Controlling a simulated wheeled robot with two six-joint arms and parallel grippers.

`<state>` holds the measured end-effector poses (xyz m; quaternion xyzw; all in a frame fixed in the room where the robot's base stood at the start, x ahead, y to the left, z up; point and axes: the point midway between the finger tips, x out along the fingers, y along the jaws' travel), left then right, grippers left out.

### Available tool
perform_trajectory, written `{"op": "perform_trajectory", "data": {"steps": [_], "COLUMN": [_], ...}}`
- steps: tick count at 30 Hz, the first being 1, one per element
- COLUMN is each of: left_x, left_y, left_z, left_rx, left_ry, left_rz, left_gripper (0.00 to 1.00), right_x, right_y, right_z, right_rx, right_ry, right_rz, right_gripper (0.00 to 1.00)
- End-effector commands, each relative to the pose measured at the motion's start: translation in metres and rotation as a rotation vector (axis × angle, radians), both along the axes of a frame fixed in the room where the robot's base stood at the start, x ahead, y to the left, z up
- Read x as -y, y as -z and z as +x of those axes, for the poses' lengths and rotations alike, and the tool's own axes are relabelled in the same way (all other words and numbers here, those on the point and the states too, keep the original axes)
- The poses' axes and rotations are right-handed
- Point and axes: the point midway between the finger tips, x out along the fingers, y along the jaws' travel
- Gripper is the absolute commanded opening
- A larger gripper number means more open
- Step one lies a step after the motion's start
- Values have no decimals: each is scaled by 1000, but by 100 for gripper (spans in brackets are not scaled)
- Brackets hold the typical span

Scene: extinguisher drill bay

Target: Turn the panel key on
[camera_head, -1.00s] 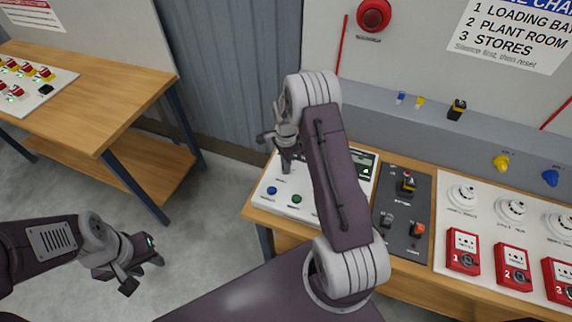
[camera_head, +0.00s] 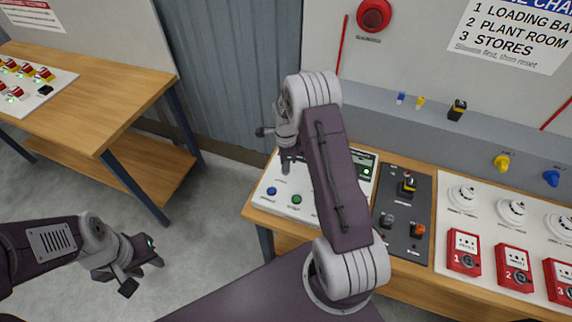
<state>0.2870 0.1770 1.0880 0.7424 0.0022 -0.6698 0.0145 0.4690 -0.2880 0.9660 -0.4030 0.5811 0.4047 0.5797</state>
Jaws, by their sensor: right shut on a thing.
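The white control panel (camera_head: 269,201) lies on the bench, with a blue button (camera_head: 271,191), a green button (camera_head: 297,199) and a display partly behind my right arm. My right gripper (camera_head: 286,169) points down at the panel's left part, behind the buttons. It is shut on the panel key, which the fingers hide, so its angle cannot be read. My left gripper (camera_head: 142,270) is open and empty over the floor at the lower left.
A dark switch panel (camera_head: 399,246) and a white board with red call points (camera_head: 463,251) lie to the right. Blue and yellow pieces sit on the grey ledge (camera_head: 375,111). A second wooden table (camera_head: 112,91) stands at the left, with open floor between.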

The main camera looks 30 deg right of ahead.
Motion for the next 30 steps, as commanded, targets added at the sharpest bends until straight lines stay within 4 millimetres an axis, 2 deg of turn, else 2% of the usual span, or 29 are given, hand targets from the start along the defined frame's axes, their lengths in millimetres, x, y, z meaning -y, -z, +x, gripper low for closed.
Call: {"op": "perform_trajectory", "data": {"steps": [5,8,9,19,30], "left_x": [0,0,0,0,0], "left_y": [-1,-1,-1,2,17], "left_z": [0,0,0,0,0], "left_rx": [0,0,0,0,0], "left_ry": [0,0,0,0,0], "left_rz": [0,0,0,0,0], "left_gripper": [36,36,36,36,36], "right_x": [1,1,1,1,0], "right_y": [-3,-3,-3,-6,-79], "right_z": [4,4,3,2,2], "right_rx": [12,11,10,7,10], "right_ry": [3,2,2,1,1], "right_rz": [-2,-2,-2,-1,-3], "right_gripper": [0,25,27,27,27]}}
